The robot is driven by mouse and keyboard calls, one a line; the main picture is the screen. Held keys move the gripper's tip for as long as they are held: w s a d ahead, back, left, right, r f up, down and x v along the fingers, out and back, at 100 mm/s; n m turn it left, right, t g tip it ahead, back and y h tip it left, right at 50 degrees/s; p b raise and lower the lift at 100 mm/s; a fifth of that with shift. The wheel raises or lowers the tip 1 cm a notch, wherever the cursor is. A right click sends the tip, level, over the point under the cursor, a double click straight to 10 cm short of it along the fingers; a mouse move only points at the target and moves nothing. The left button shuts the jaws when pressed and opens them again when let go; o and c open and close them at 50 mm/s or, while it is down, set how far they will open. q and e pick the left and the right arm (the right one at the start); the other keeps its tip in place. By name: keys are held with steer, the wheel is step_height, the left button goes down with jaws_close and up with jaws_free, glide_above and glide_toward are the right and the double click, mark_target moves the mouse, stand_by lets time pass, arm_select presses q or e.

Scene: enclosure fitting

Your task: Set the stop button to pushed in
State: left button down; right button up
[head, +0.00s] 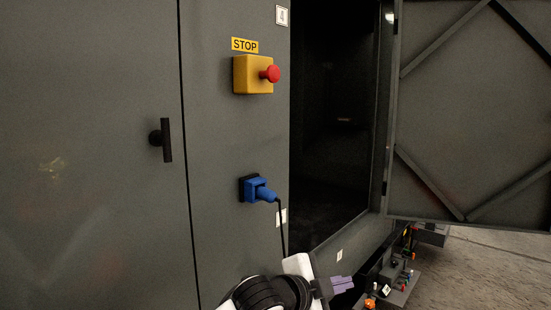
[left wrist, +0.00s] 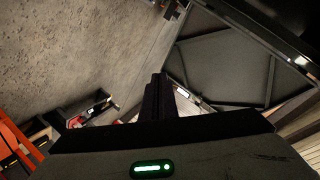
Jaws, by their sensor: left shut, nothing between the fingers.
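The stop button is a red round head (head: 271,73) on a yellow box (head: 248,84), fixed to the grey cabinet front under a yellow STOP label (head: 245,45). The red head stands out to the right of the box face. My left gripper (head: 341,284) is low in the head view, well below and to the right of the button, touching nothing that I can see. Its dark fingers (left wrist: 157,96) are together and empty in the left wrist view. The button does not show in the left wrist view. My right gripper is not in view.
A blue plug (head: 258,190) with a hanging black cable sits below the button. A dark handle (head: 161,140) is on the closed left door. The right door (head: 470,110) stands open beside a dark opening. Small parts lie on a low tray (head: 401,285) at the lower right.

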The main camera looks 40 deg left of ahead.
mark_target(274, 73)
arm_select(q)
steer(key=w+a+r+m+t+y, duration=0.1)
steer(key=a+r, duration=0.1)
steer(key=r, duration=0.7)
steer(key=a+r+m+t, duration=0.1)
steer(key=a+r, duration=0.1)
steer(key=r, duration=0.6)
steer(key=s+a+r+t+y, duration=0.1)
steer(key=s+a+r, duration=0.2)
steer(key=r, duration=0.5)
steer(key=s+a+r+m+y+p, duration=0.1)
steer(key=s+a+r+y, duration=0.1)
steer(key=r, duration=0.6)
steer(key=s+a+r+m+t+y+p, duration=0.1)
steer(key=s+a+r, duration=0.3)
steer(key=r, duration=0.5)
steer(key=shift+t, duration=0.3)
steer(key=shift+a+r, duration=0.1)
steer(key=shift+r, duration=0.05)
steer(key=w+a+p, duration=0.1)
steer(key=w, duration=0.2)
steer(key=w+a+p, duration=0.1)
steer(key=w+a, duration=0.1)
steer(key=w, duration=0.1)
steer(key=w+a+p, duration=0.1)
steer(key=w+a, duration=0.1)
steer(key=w, duration=0.2)
steer(key=shift+w+a+r, duration=0.1)
steer(key=shift+a, duration=0.15)
steer(key=shift+a, duration=0.1)
